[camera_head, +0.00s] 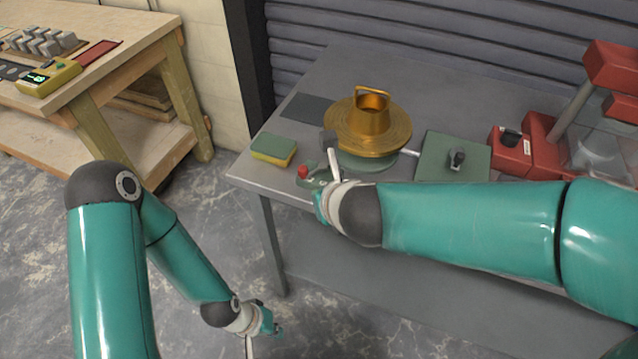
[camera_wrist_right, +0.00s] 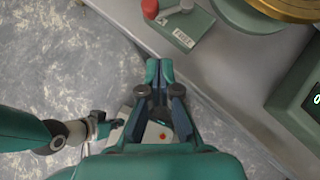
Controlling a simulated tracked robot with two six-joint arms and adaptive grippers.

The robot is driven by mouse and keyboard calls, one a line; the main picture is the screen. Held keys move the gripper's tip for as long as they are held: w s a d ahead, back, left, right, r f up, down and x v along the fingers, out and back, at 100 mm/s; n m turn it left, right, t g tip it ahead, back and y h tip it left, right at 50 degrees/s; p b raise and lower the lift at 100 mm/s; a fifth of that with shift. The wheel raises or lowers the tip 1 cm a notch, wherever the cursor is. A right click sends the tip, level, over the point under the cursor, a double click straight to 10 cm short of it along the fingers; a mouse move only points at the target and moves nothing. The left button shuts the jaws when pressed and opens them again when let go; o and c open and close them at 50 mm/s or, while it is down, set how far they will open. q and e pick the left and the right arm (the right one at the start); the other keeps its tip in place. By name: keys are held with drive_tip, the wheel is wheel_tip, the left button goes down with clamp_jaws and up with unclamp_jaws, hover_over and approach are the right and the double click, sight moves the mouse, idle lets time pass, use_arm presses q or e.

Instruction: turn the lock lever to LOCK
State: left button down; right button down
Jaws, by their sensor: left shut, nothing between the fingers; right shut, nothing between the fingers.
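The lock lever unit is a small green block (camera_head: 318,179) at the table's front edge with a red knob (camera_head: 303,170). In the right wrist view its red knob (camera_wrist_right: 150,8), a grey lever piece (camera_wrist_right: 181,8) and a label (camera_wrist_right: 183,39) show near the top edge. No LOCK marking is readable. My right gripper (camera_wrist_right: 160,68) is shut and empty, apart from the block, with its tips over the table's edge. In the head view my right wrist hides part of the block. My left gripper (camera_head: 268,326) is shut and empty, low over the floor.
A brass-coloured flanged piece (camera_head: 372,130) stands behind the lever. A pale stick (camera_head: 334,160) with a dark head, a sponge (camera_head: 273,150), a green control box (camera_head: 450,158) and a red machine (camera_head: 545,140) share the table. A wooden bench (camera_head: 140,45) stands left.

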drive_tip(key=s+r+p, duration=0.2)
drive_tip(key=s+r, duration=0.3)
drive_tip(key=shift+s+d+r, duration=0.15)
drive_tip(key=shift+d+r, duration=0.2)
drive_tip(key=shift+r, duration=0.05)
